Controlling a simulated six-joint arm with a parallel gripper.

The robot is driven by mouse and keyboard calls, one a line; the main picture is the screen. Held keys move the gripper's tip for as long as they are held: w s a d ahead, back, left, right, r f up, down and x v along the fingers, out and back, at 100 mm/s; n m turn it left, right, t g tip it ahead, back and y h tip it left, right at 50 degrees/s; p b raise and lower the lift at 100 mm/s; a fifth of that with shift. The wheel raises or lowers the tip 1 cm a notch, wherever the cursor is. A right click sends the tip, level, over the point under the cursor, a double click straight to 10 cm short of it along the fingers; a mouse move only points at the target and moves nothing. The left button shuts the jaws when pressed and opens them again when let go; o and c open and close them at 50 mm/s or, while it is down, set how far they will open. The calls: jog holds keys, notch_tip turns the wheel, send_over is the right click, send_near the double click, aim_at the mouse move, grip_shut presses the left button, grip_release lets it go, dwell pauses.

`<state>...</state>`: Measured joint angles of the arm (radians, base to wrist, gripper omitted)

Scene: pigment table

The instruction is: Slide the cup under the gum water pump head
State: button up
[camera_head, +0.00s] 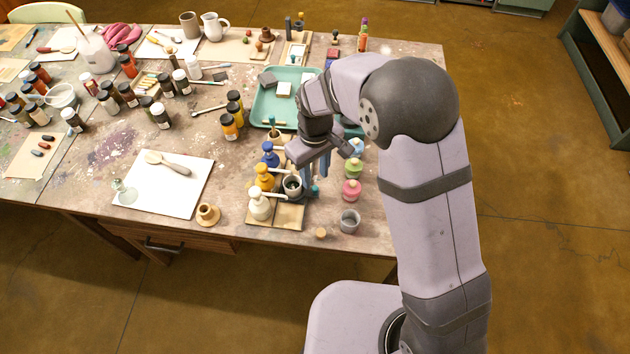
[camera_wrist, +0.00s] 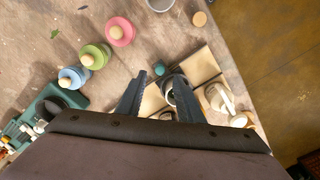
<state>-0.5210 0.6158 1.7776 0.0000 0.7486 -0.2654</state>
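A small grey cup (camera_head: 292,186) with a dark inside stands on the wooden board (camera_head: 289,217), to the right of the pump bottles. In the wrist view its rim (camera_wrist: 170,88) shows partly behind my right finger. A white pump bottle (camera_head: 259,206), a yellow one (camera_head: 263,179) and a blue one (camera_head: 270,156) stand in a row; I cannot tell which holds gum water. The white and yellow spouts point right, close to the cup. My gripper (camera_head: 311,178) is low beside the cup; in the wrist view (camera_wrist: 156,100) its fingers are apart. Whether either touches the cup is unclear.
Another grey cup (camera_head: 349,221) and a cork (camera_head: 320,234) stand at the front right. Pink (camera_head: 351,190) and green (camera_head: 353,169) stoppered jars stand right of my gripper. A teal tray (camera_head: 263,105) lies behind. A white sheet (camera_head: 187,192) lies left.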

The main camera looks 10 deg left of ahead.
aim_at(315, 188)
jog(key=shift+f+p, duration=0.45)
jog(key=shift+f, duration=2)
grip_shut()
